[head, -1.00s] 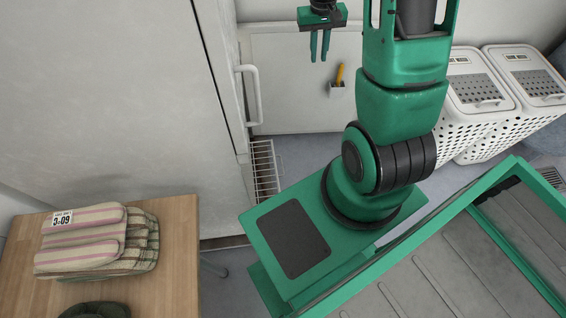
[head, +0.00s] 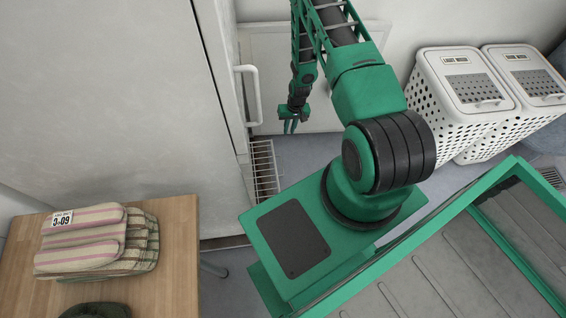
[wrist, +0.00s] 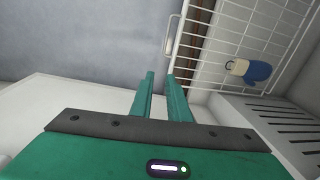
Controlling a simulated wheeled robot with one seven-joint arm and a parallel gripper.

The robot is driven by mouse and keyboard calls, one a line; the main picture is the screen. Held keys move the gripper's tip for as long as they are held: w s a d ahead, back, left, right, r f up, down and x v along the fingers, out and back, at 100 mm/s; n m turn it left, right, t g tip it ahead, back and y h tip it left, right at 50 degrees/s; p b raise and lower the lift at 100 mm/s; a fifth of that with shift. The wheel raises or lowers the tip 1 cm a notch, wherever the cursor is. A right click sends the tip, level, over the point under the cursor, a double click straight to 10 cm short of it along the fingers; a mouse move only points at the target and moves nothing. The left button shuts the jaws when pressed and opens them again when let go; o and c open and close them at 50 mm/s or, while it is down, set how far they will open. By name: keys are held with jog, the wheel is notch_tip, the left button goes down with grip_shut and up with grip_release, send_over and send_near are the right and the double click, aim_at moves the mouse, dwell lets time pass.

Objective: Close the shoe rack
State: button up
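The shoe rack appears to be the white wire rack (head: 265,168) low beside the large grey-white cabinet. It stands out over the floor. In the wrist view its wire basket (wrist: 222,48) has a white loop handle on its near edge and holds a blue and cream shoe-like item (wrist: 248,70). My gripper (head: 291,127) is to the right of the rack in the head view, pointing down. In the wrist view my gripper (wrist: 160,76) has its fingers apart with nothing between them, with the tips close to the handle; contact cannot be told.
The tall cabinet (head: 110,100) with a bar handle stands at left. White perforated hampers (head: 465,95) stand at right. A white panel (head: 270,60) is behind my arm. Grey floor is clear right of the rack.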

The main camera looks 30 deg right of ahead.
jog(key=s+a+f, duration=0.1)
jog(key=a+f, duration=0.1)
jog(key=f, duration=0.8)
jog(key=s+a+f, duration=0.2)
jog(key=a+f, duration=0.1)
jog(key=f, duration=0.8)
jog(key=shift+s+a+y, duration=0.15)
jog(key=shift+s+y, duration=0.05)
jog(key=shift+y, duration=0.2)
grip_shut()
jog(key=shift+r, duration=0.1)
